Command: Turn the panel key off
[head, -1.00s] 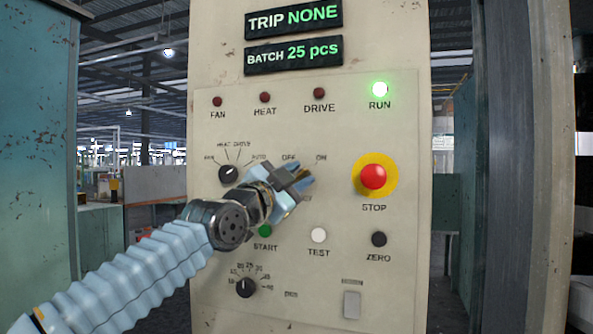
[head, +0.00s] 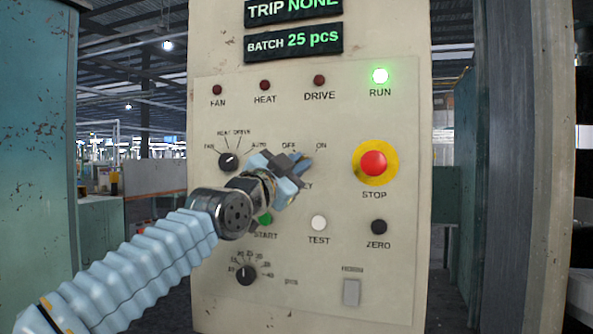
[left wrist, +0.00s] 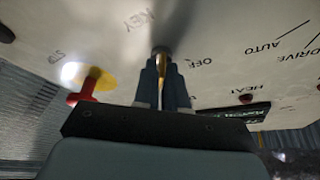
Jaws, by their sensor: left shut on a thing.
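The panel key shows in the left wrist view as a brass-coloured piece (left wrist: 161,60) between my fingertips, under the KEY lettering and beside the OFF mark. My left gripper (head: 300,168) is at the key switch in the head view, just below the OFF and ON marks. It also shows in the left wrist view (left wrist: 162,72), shut on the key. In the head view my gripper hides most of the key and its switch, so I cannot tell its exact angle. The green RUN lamp (head: 380,76) is lit. My right gripper is not in view.
The red STOP button (head: 373,163) on its yellow ring is right of my gripper. The green START button (head: 265,218) is just below it, partly covered. A selector knob (head: 228,161) is to the left. The white TEST button (head: 319,223) and black ZERO button (head: 379,227) are below.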

